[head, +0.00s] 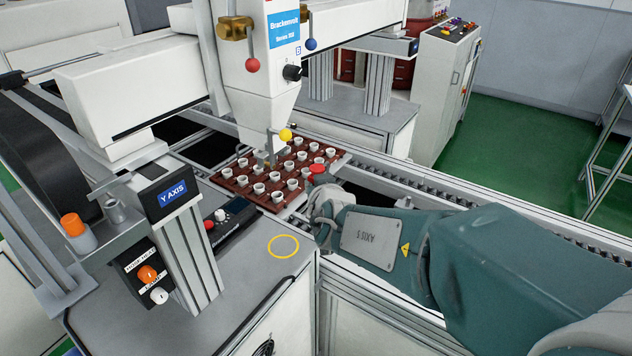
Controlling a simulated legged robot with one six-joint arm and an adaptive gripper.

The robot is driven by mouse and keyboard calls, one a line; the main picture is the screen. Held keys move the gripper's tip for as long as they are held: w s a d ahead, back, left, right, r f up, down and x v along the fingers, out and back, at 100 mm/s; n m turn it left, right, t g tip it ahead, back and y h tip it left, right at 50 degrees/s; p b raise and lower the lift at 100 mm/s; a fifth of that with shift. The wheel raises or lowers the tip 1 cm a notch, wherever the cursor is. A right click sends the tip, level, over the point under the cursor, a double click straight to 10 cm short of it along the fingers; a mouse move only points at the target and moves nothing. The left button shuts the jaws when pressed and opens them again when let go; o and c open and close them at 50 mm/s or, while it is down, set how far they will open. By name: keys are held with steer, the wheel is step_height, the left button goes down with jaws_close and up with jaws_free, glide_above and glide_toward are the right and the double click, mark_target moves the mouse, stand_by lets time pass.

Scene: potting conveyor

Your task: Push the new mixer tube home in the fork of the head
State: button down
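The dispensing head (266,95) is white and tapers down over a dark red tray of small white cups. At its lower tip is a small grey bracket (268,156), perhaps the fork; its detail is too small to read. A yellow ball lever (285,134) stands beside the tip. I cannot make out the mixer tube, in the fork or elsewhere. My gripper (318,212) is at the end of my teal arm, near the tray's front right corner, to the right of and below the head tip. The wrist hides most of it, so its fingers and any held thing do not show clearly.
The cup tray (235,184) lies on the conveyor (425,185). A red knob-like thing (318,168) is at its right. The Y AXIS post (190,240), an orange-capped container (76,236) and a grey cup (115,212) stand left.

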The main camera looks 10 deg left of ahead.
steer(key=shift+a, duration=0.3)
steer(key=shift+w+a, duration=0.35)
steer(key=shift+a, duration=0.5)
steer(key=shift+w+a, duration=0.4)
steer(key=shift+a, duration=0.5)
steer(key=shift+w+a, duration=0.35)
steer(key=shift+a, duration=0.5)
steer(key=shift+w+a, duration=0.3)
steer(key=shift+a, duration=0.45)
steer(key=shift+w+a, duration=0.3)
steer(key=shift+a, duration=0.4)
steer(key=shift+d+r, duration=0.1)
steer(key=shift+s+d, duration=0.3)
steer(key=shift+d, duration=0.3)
steer(key=shift+s+d, duration=0.25)
steer(key=shift+d, duration=0.3)
steer(key=shift+w+a, duration=0.25)
steer(key=shift+a, duration=0.4)
steer(key=shift+w+a, duration=0.25)
steer(key=shift+a, duration=0.35)
stand_by(0.9)
steer(key=shift+c, duration=2.3)
jaws_free()
